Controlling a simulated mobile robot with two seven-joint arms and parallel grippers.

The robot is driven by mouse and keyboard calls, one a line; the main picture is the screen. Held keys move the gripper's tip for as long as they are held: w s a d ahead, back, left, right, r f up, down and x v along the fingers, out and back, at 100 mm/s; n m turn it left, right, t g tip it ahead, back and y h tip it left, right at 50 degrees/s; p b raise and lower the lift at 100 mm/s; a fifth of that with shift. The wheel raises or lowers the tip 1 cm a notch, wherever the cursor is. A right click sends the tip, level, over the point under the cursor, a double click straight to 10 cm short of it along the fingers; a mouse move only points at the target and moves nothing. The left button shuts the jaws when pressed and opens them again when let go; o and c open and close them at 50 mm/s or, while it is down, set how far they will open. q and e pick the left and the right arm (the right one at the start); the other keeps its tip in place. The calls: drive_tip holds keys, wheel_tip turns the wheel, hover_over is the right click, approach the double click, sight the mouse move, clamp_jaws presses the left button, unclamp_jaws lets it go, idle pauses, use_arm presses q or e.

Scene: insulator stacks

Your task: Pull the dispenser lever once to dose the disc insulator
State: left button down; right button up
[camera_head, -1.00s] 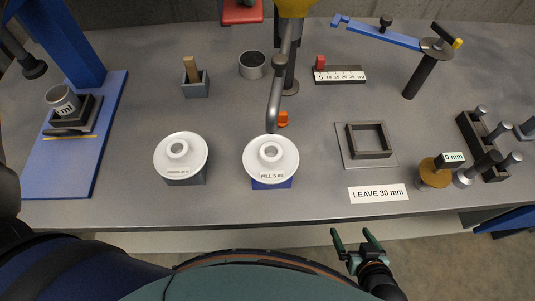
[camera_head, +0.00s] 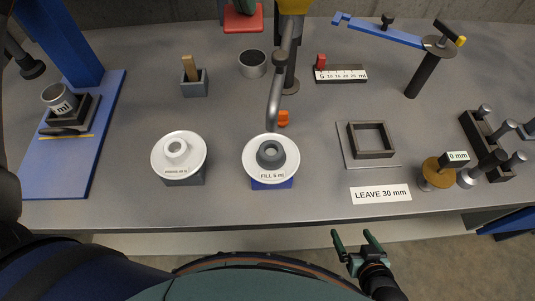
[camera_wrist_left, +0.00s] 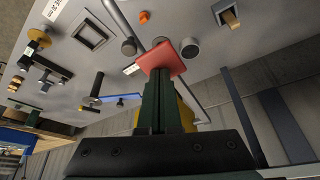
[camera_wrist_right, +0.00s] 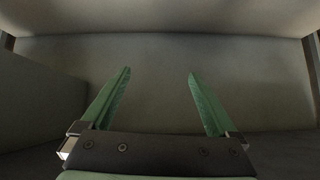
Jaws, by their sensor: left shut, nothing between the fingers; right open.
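The disc insulator labelled FILL 5 ml (camera_head: 285,170) is a white disc on a blue block; its central cup (camera_head: 270,153) looks dark grey. The dispenser is a yellow body (camera_head: 294,6) with a grey bent spout (camera_head: 275,100) ending just behind and above the disc. Its red lever plate (camera_head: 241,23) is at the top edge; it also shows in the left wrist view (camera_wrist_left: 161,58). My left gripper (camera_head: 240,8) is shut and empty, its fingertips at the red plate, apparently touching it (camera_wrist_left: 158,76). My right gripper (camera_head: 357,240) is open and empty in front of the table edge.
A second white disc (camera_head: 195,165) stands left, a grey cup (camera_head: 252,64) and a brush holder (camera_head: 194,86) behind. A scale block (camera_head: 341,74), square frame (camera_head: 371,155) and blue arm (camera_head: 385,33) are on the right. A blue stand (camera_head: 80,160) is far left.

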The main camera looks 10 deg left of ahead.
use_arm(q)
drive_tip(key=shift+f, duration=0.1)
use_arm(e)
drive_tip(key=shift+f, duration=0.4)
use_arm(q)
wheel_tip(320, 180, up, 4)
drive_tip(key=p, duration=0.3)
drive_tip(key=shift+f, duration=0.25)
wheel_tip(320, 180, up, 10)
drive_tip(key=p, duration=0.9)
drive_tip(key=shift+r, duration=0.2)
use_arm(e)
wheel_tip(320, 180, up, 11)
drive_tip(key=shift+s+d+r, duration=0.2)
drive_tip(key=shift+s+d, duration=0.15)
drive_tip(key=shift+d, duration=0.1)
